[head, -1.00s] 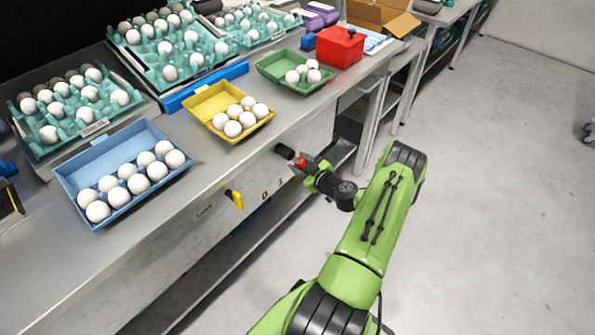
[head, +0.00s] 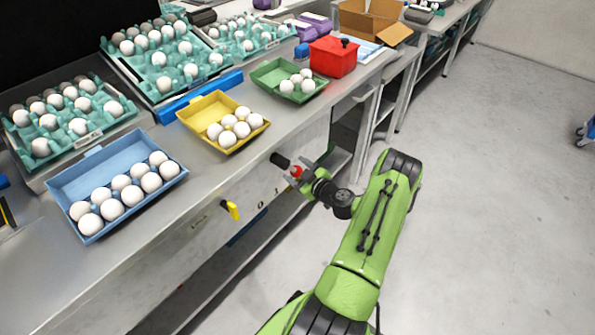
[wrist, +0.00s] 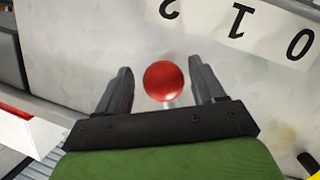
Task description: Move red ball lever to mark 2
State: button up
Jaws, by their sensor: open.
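The lever's red ball (wrist: 164,82) sits between the two dark fingers of my gripper (wrist: 161,70) in the wrist view. The fingers stand apart, with a gap on each side of the ball. A short pale stem shows just below the ball. In the wrist view the panel's label strip shows mark 2 (wrist: 169,8), mark 1 (wrist: 237,22) and mark 0 (wrist: 300,43), upside down. In the head view my gripper (head: 296,171) is around the red ball at the bench's front panel. The lever's base is hidden.
A yellow handle (head: 231,210) sticks out of the panel left of the marks. Above, the bench holds a blue tray (head: 118,160), a yellow tray (head: 205,105) and a green tray (head: 270,72) with eggs, and a red box (head: 333,58).

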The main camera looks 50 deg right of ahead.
jog(key=p+v, duration=0.3)
jog(key=v, duration=1.2)
jog(key=shift+s, duration=0.35)
jog(key=shift+a+r, duration=0.1)
